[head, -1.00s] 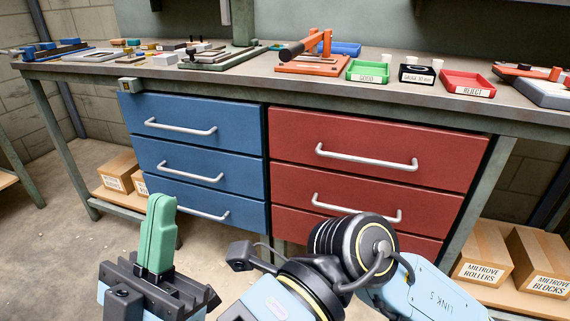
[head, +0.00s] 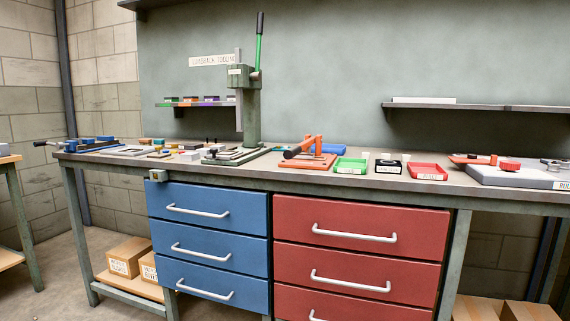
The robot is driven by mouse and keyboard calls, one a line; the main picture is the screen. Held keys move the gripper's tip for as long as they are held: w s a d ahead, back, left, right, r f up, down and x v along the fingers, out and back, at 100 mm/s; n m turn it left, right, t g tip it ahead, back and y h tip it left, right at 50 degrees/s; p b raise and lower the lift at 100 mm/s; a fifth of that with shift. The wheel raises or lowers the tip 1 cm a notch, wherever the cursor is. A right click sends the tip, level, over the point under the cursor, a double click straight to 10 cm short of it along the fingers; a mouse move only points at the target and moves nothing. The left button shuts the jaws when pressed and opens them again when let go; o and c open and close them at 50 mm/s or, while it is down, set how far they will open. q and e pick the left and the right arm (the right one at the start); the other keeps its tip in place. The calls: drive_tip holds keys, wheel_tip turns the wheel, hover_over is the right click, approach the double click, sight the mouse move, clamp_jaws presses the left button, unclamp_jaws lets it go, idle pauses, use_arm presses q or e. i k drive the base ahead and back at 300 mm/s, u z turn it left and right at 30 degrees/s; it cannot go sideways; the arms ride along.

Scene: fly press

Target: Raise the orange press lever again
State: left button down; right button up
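The orange press (head: 306,161) stands on the workbench behind the red drawers, left of the green tray. Its lever (head: 299,147) has a thick dark grip and lies low, tilted slightly, with the grip pointing left and toward me. An orange upright (head: 319,145) stands beside the lever. Neither of my grippers shows in the head view now.
A tall green press (head: 250,105) with an upright lever stands left of the orange press. A green tray (head: 351,166), black box (head: 388,167) and red tray (head: 427,172) stand to its right. The workbench front edge (head: 300,187) runs above the drawers.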

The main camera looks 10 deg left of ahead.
sight(289, 154)
drive_tip(key=u, duration=0.05)
drive_tip(key=i, duration=1)
drive_tip(key=u, duration=0.65)
